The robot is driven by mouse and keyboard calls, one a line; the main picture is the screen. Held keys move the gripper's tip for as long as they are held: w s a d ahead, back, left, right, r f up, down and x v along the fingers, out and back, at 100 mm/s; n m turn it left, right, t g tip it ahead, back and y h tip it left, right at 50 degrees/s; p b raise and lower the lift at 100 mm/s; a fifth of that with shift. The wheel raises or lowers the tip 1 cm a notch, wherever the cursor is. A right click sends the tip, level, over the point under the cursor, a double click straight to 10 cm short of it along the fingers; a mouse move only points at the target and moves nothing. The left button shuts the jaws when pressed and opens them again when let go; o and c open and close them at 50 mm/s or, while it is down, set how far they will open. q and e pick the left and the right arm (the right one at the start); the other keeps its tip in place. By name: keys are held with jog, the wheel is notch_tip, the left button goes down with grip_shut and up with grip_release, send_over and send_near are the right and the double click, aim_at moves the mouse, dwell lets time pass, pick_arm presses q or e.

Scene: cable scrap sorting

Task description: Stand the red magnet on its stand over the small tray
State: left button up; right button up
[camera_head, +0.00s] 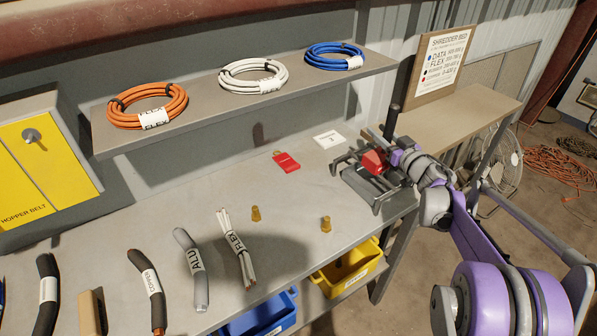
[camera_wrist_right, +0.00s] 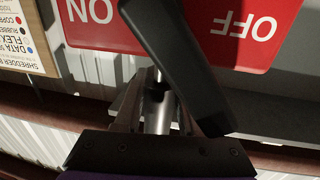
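The red magnet (camera_head: 374,161) is at the right end of the workbench, its black lever standing up. In the right wrist view its red face (camera_wrist_right: 240,30) carries ON and OFF, with the black lever (camera_wrist_right: 178,65) across it. My right gripper (camera_head: 397,160) reaches it from the right; in the wrist view its fingers (camera_wrist_right: 158,105) close around a steel post at the magnet, partly hidden by the lever. A grey pronged frame (camera_head: 377,207), seemingly the stand, is under and around the magnet. The small tray cannot be told apart there. My left gripper is out of view.
A red tag (camera_head: 286,162) and a white card (camera_head: 329,140) lie left of the frame. Two brass pieces (camera_head: 326,224) and several cable scraps (camera_head: 194,270) are on the bench. A shelf (camera_head: 200,117) with cable coils runs behind. Yellow (camera_head: 347,273) and blue bins sit below.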

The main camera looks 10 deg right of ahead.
jog(key=o, duration=0.4)
jog(key=shift+s, duration=0.1)
jog(key=shift+f, duration=0.1)
